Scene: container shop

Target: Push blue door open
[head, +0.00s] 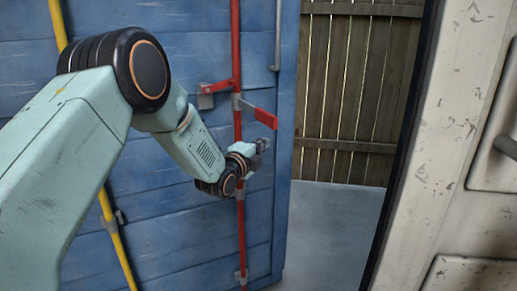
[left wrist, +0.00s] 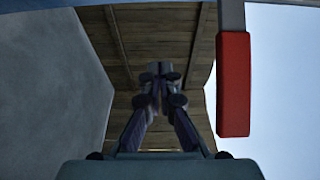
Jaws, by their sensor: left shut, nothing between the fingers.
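The blue door (head: 170,160) fills the left half of the head view, with an open gap beside its right edge. A red vertical bar (head: 237,50) runs down the door, with a red handle (head: 266,118) on it. My left gripper (head: 264,145) is in front of the door near its right edge, just below the red handle; I cannot tell whether it touches the door. In the left wrist view its fingers (left wrist: 158,75) are closed together with nothing between them, and the red handle (left wrist: 233,85) is to their right. My right gripper is not in view.
Through the gap a wooden fence (head: 350,90) stands behind grey open ground (head: 335,230). A worn white panel (head: 440,150) with a dark edge borders the gap on the right. A yellow bar (head: 115,240) runs down the door's left part.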

